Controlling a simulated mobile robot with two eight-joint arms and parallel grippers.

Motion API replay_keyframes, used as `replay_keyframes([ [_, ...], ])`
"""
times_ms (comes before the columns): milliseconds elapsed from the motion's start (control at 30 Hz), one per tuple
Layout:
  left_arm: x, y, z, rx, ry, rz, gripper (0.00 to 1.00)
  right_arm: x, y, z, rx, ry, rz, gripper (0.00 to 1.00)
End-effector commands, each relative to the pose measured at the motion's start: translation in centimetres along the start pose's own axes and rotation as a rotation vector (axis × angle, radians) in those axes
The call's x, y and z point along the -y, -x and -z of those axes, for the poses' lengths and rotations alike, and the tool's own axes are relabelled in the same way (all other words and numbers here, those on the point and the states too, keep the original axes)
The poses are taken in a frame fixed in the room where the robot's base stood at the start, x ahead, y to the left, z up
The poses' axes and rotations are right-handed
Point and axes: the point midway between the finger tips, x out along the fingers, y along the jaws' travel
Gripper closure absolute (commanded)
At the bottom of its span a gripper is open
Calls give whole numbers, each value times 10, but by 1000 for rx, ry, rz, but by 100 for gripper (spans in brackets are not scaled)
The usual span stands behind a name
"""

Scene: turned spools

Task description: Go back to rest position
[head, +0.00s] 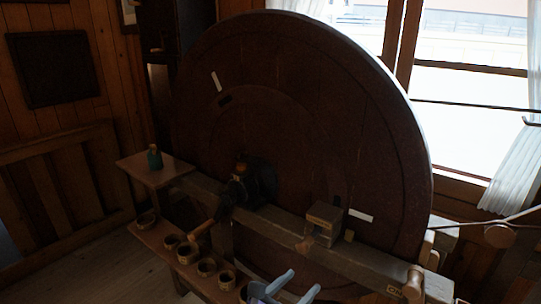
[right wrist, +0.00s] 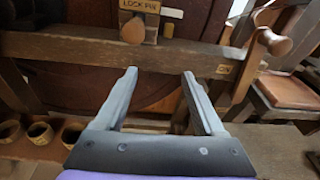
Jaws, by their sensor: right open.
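My right gripper (head: 300,281) shows at the bottom edge of the head view, with two pale blue-grey fingers spread apart. In the right wrist view its fingers (right wrist: 160,73) are open with nothing between them. They point towards the wooden beam of a large wheel machine and look apart from it, though the depth is hard to judge. My left gripper is not in either view.
A low bench (head: 148,235) carries several small round wooden cups (head: 207,268), close left of my right gripper. The big dark wheel (head: 330,130) stands behind the beam (head: 285,228). A lock pin block (right wrist: 139,6) and a wooden knob (right wrist: 274,42) stick out.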

Motion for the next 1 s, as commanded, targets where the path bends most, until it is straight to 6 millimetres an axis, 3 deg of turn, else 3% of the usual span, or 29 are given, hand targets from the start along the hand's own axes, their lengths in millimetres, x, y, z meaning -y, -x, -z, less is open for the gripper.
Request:
replay_keyframes([
  [100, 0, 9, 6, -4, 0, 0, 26, 49, -22, 19, -172, -240, 67, 29],
  [233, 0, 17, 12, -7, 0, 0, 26, 96, -31, 46, -352, -549, 171, 29],
  [367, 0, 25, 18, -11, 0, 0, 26, 138, -25, 72, -512, -900, 318, 29],
  [500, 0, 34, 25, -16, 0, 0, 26, 173, -6, 97, -652, -1333, 529, 29],
  [633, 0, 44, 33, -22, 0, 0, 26, 193, 17, 113, -741, -1759, 762, 29],
  [800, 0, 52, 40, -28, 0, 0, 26, 200, 41, 121, -793, -2204, 1034, 29],
  [1000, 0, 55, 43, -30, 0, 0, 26, 199, 50, 122, -806, -2403, 1170, 29],
])
